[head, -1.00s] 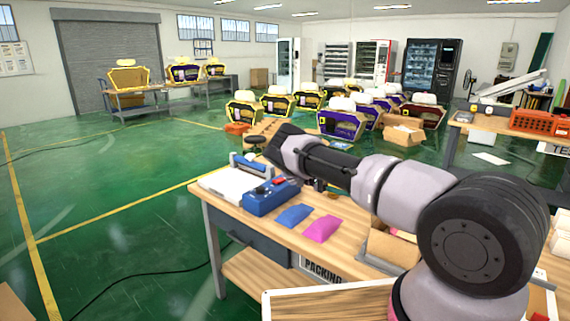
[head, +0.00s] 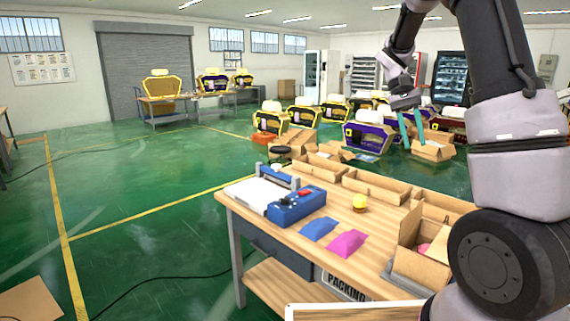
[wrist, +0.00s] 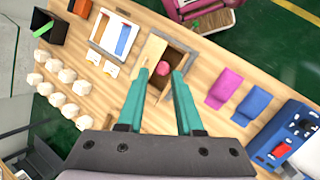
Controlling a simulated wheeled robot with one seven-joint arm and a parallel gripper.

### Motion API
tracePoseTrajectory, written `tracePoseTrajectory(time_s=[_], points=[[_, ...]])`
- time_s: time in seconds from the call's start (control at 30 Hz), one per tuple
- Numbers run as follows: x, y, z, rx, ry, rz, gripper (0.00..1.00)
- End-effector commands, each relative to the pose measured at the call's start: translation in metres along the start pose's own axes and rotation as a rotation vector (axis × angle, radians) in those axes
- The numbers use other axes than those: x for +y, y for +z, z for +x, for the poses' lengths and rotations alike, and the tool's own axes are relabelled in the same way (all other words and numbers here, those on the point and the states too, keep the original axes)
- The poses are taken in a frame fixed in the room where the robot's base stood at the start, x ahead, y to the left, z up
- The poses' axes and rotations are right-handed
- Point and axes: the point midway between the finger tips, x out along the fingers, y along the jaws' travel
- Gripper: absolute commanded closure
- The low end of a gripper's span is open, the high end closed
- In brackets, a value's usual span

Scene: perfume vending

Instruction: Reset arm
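My gripper (head: 408,128) is raised above the packing table in the head view, its teal fingers pointing down. In the wrist view my gripper (wrist: 162,98) has its two fingers apart with nothing between the tips. The packing table (head: 300,262) lies below. An open cardboard box (head: 422,262) stands at its right side with a pink item (head: 424,248) inside. The box also shows in the wrist view (wrist: 183,57), beyond the fingertips.
On the table are a blue sealing machine (head: 296,207), a blue pouch (head: 318,229), a pink pouch (head: 347,243) and a yellow round item (head: 360,202). Open cardboard trays (head: 375,187) line the back edge. Several white items (wrist: 68,76) show in the wrist view.

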Motion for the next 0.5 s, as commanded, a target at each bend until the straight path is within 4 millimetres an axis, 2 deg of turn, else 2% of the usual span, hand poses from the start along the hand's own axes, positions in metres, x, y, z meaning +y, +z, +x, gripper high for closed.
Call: tracePoseTrajectory(time_s=[0.03, 0.23, 0.5], points=[[0.005, 0.015, -0.007, 0.039, -0.058, -0.013, 0.65], [0.013, 0.069, -0.024, 0.205, -0.259, -0.062, 0.65], [0.016, 0.144, -0.037, 0.464, -0.492, -0.085, 0.65]])
